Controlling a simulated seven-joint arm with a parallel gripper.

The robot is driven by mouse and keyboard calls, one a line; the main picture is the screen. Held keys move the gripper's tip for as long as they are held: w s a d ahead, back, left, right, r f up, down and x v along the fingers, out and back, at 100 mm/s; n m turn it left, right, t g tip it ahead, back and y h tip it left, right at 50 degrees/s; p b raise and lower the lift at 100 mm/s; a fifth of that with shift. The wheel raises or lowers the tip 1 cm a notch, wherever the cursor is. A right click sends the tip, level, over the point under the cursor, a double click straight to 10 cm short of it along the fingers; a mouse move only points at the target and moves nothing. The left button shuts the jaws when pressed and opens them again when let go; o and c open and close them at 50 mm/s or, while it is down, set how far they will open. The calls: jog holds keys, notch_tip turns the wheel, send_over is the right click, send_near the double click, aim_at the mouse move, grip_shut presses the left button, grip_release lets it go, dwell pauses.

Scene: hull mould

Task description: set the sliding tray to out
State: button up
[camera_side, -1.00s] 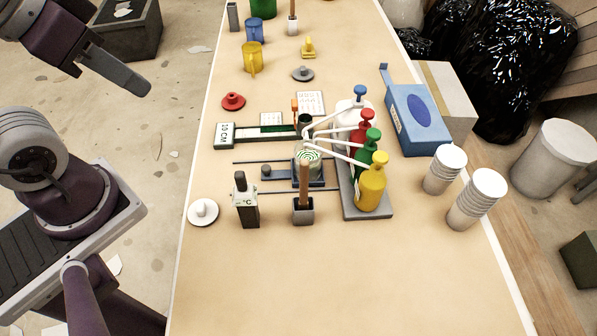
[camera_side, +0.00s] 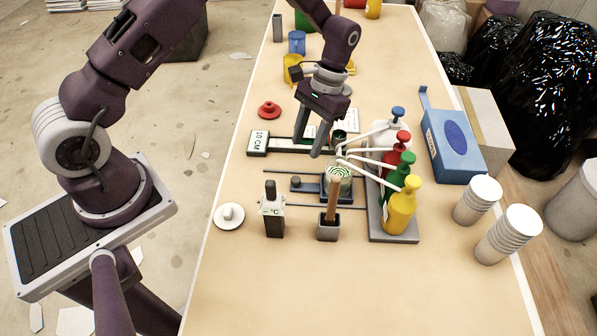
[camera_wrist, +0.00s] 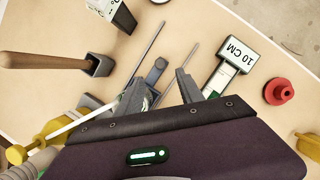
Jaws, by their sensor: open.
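The sliding tray (camera_side: 311,188) is a flat blue-grey plate lying between two thin dark rails on the table. A dark round knob (camera_side: 296,182) stands at its left end, and a clear jar with a green spiral top (camera_side: 339,172) stands at its right end. My gripper (camera_side: 311,147) is open and empty, pointing down, above and behind the tray in the side view. In the wrist view the tray's knob (camera_wrist: 160,63) shows just beyond the gap between my open fingertips (camera_wrist: 160,78). My gripper hides part of the tray there.
Pump bottles (camera_side: 400,205) stand right of the tray, their spouts over the jar. A wooden-handled tool in a grey holder (camera_side: 328,228) and a black thermometer block (camera_side: 272,215) stand in front. A 10 CM block (camera_side: 259,142) lies behind.

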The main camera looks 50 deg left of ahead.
aim_at(295, 178)
jog(key=shift+g, duration=0.3)
jog(key=x, duration=0.6)
jog(key=w+x, duration=0.1)
jog(key=x, duration=0.3)
jog(key=shift+f, duration=0.25)
jog(key=shift+c, duration=0.2)
grip_shut()
jog(key=shift+r, duration=0.1)
